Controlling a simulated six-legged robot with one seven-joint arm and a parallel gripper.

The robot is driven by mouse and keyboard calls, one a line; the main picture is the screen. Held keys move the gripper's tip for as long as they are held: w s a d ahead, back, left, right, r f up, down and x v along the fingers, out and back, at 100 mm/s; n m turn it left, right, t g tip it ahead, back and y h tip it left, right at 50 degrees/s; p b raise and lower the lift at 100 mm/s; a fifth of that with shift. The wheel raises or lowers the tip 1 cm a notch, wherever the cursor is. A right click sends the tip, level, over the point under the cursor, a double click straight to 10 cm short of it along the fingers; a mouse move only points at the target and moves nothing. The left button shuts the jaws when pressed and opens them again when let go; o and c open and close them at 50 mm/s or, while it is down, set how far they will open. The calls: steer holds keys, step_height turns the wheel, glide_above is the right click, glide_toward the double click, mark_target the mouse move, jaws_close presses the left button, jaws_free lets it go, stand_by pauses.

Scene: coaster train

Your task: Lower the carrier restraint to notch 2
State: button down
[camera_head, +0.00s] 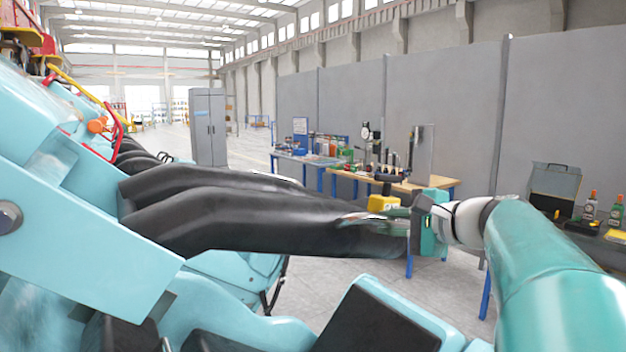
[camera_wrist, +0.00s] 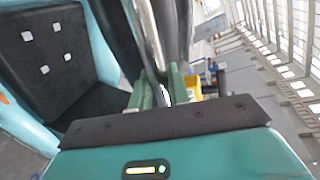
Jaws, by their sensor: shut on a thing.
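The carrier restraint (camera_head: 230,215) is a pair of thick black padded arms. In the head view it reaches out from the light blue seat shell on the left, roughly level. A shiny metal bar (camera_wrist: 148,40) runs along a dark pad in the wrist view. My gripper (camera_head: 385,214) is at the outer end of the restraint, its green fingers shut there. In the wrist view my gripper (camera_wrist: 165,88) has its fingers closed around the lower end of the metal bar. The notch marks are not visible in either view.
A black seat back (camera_wrist: 50,50) with white squares lies left in the wrist view. Workbenches with tools (camera_head: 400,184) stand behind my gripper along grey panels. A grey cabinet (camera_head: 208,125) stands farther back. Open floor lies between the seats and the benches.

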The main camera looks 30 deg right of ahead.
mark_target(368, 252)
steer(key=shift+m+y, duration=0.3)
steer(key=shift+m, duration=0.4)
steer(key=f, duration=0.6)
steer(key=shift+a+f, duration=0.2)
steer(key=shift+a, duration=0.2)
steer(key=c, duration=1.4)
jaws_free()
steer(key=shift+w, duration=0.15)
steer(key=shift+o, duration=0.2)
steer(key=shift+r, duration=0.1)
steer(key=v, duration=1.4)
steer(key=shift+d, duration=0.1)
